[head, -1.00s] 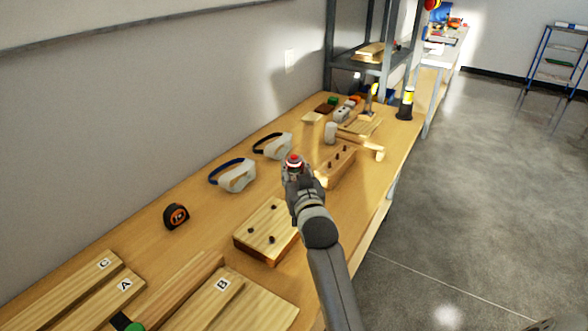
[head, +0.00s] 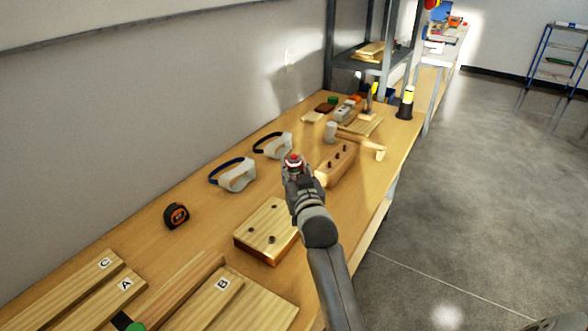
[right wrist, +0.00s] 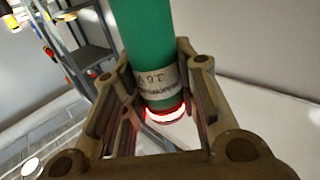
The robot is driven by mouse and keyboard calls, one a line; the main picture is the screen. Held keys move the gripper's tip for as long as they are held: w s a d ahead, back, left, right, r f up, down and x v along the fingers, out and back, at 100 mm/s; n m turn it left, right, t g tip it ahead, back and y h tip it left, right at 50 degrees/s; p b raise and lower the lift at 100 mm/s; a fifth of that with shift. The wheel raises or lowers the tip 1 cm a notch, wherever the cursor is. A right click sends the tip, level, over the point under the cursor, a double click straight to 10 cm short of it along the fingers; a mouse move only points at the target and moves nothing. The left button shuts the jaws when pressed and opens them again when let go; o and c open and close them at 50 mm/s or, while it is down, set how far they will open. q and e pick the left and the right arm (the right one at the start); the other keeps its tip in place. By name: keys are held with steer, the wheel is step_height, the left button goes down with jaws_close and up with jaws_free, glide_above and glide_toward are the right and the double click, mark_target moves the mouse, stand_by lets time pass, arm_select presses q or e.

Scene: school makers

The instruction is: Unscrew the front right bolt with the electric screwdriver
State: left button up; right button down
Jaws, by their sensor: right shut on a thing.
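My right gripper (head: 293,170) is shut around the electric screwdriver, with its red end (head: 293,158) showing on top in the head view. In the right wrist view the green screwdriver body (right wrist: 155,45), marked 3.6 V, sits between the fingers (right wrist: 160,105), with a glowing red-and-white ring at its end. The screwdriver's tip is hidden in both views. A wooden block (head: 262,226) with dark bolts (head: 272,239) lies left of my right arm, which covers its right edge; any bolt there is hidden. The gripper appears beyond this block in the picture. My left gripper is not in view.
A second wooden block (head: 342,164) with dark spots lies right of the gripper. A mallet (head: 357,139), goggles (head: 234,175), a tape measure (head: 176,216) and boards (head: 222,290) lie around. A metal shelf (head: 365,66) stands at the back.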

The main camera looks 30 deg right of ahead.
mark_target(294, 155)
steer(key=shift+f+p, duration=0.3)
steer(key=shift+p, duration=0.65)
stand_by(3.0)
steer(key=shift+r+p, duration=0.25)
steer(key=shift+p, duration=0.05)
stand_by(1.1)
steer(key=shift+w+r, duration=0.1)
stand_by(0.4)
step_height(294, 155, up, 6)
steer(key=p, duration=0.6)
steer(key=shift+r, duration=0.15)
